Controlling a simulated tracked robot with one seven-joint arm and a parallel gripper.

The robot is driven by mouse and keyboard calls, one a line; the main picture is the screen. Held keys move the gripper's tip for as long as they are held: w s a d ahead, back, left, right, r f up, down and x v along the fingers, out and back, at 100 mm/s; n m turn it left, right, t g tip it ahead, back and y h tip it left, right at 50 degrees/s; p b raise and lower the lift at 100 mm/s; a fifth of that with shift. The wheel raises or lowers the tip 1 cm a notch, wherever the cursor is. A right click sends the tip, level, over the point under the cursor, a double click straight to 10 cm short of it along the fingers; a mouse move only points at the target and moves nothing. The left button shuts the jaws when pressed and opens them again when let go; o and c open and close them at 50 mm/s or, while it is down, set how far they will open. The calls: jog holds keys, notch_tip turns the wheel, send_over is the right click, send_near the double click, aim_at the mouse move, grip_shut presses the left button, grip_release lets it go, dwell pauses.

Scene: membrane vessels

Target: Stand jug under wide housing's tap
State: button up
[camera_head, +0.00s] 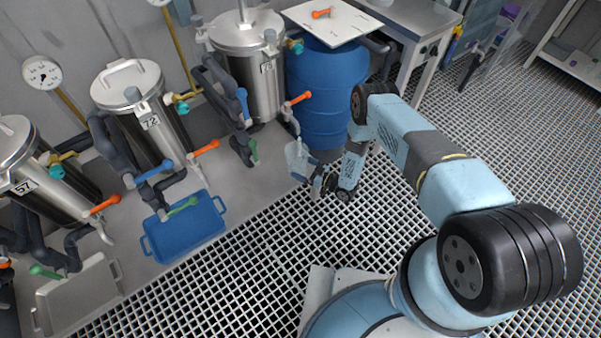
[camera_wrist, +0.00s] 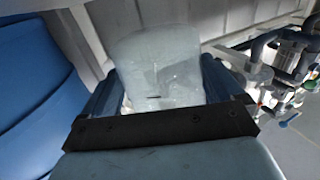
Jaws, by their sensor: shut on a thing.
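The jug (camera_head: 298,157) is translucent and pale. It is in my gripper (camera_head: 314,174), in front of the blue barrel and at the edge of the grey plinth. In the wrist view the jug (camera_wrist: 155,65) fills the space between the two dark blue fingers of my gripper (camera_wrist: 162,90). Its base is partly hidden. The steel housing at the back (camera_head: 246,60) looks the widest of the three. An orange-handled tap (camera_head: 299,99) sits low at its right side, above and behind the jug. A gap separates jug and tap.
A blue barrel (camera_head: 328,95) with a white board on top stands right of the back housing. Housings labelled 72 (camera_head: 145,110) and 57 (camera_head: 35,175) stand left, with pipes. A blue tray (camera_head: 190,235) and grey tray (camera_head: 75,300) lie in front. Grating floor is clear.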

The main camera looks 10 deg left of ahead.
jog(key=shift+w+a+f, duration=0.2)
jog(key=shift+a+f, duration=0.25)
jog(key=shift+f, duration=0.2)
jog(key=shift+w+a+f, duration=0.2)
jog(key=shift+a+f, duration=0.2)
jog(key=shift+f, duration=1.5)
jog(key=o, duration=0.8)
jog(key=shift+d, duration=0.1)
jog(key=shift+c, duration=0.2)
jog(key=v, duration=1.2)
